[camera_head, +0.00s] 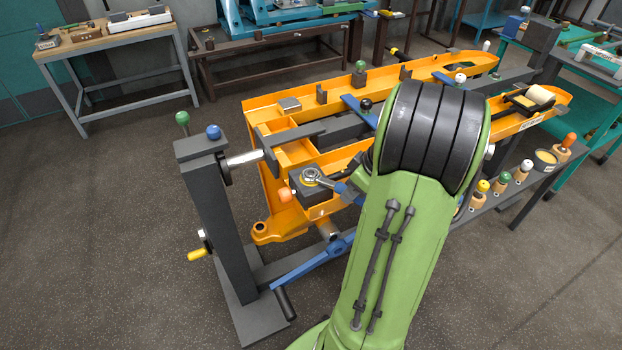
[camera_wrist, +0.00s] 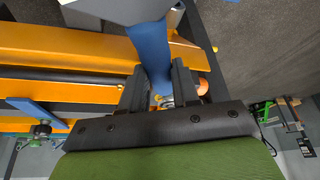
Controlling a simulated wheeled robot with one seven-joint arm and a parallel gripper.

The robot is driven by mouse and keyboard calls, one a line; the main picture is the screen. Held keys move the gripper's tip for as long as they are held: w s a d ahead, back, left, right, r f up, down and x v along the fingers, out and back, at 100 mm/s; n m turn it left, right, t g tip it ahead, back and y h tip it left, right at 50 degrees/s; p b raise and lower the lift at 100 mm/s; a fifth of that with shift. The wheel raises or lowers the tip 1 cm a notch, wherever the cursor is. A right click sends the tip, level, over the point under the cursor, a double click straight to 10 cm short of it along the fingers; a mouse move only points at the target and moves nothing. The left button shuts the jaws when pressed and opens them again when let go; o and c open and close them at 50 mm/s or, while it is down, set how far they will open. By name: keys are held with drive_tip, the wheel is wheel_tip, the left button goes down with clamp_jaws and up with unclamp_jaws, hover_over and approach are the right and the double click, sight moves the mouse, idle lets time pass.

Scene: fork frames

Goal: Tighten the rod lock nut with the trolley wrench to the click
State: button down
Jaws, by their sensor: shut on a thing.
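The wrench has a silver ring head (camera_head: 311,177) and a blue handle (camera_head: 345,190). In the head view its ring lies over a dark block (camera_head: 309,190) on the yellow frame. The rod lock nut is not clearly visible; I cannot tell how the ring sits on it. In the wrist view, my gripper (camera_wrist: 157,82) has its two dark fingers closed on the blue handle (camera_wrist: 152,48). In the head view my green arm hides the gripper and the rest of the handle.
The yellow frame (camera_head: 262,170) spans the middle. A dark post (camera_head: 212,200) with knobs stands at its left end. A blue lever (camera_head: 312,263) with a black grip lies low beside it. A grey shelf (camera_head: 520,185) holds knobbed tools at right. Floor at left is clear.

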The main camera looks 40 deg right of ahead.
drive_tip(key=shift+a+m+h+b, duration=0.6)
drive_tip(key=shift+a+m+b, duration=0.25)
drive_tip(key=shift+a+m, duration=0.75)
idle(0.6)
drive_tip(key=shift+w+a+m+h+b, duration=0.2)
drive_tip(key=shift+a+m+h+b, duration=0.2)
drive_tip(key=shift+a+m, duration=0.65)
idle(0.5)
drive_tip(key=shift+w+a+m+h, duration=0.2)
drive_tip(key=shift+a+m, duration=0.2)
drive_tip(key=shift+a, duration=0.15)
drive_tip(key=shift+w+a+m+h, duration=0.2)
drive_tip(key=shift+a+m, duration=0.15)
drive_tip(key=shift+a, duration=0.15)
drive_tip(key=shift+s+d+n+y, duration=0.3)
drive_tip(key=shift+d+n, duration=0.4)
drive_tip(key=shift+d, duration=0.05)
idle(0.5)
drive_tip(key=c, duration=1.4)
unclamp_jaws()
drive_tip(key=shift+c, duration=0.2)
clamp_jaws()
drive_tip(key=shift+o, duration=0.2)
unclamp_jaws()
clamp_jaws()
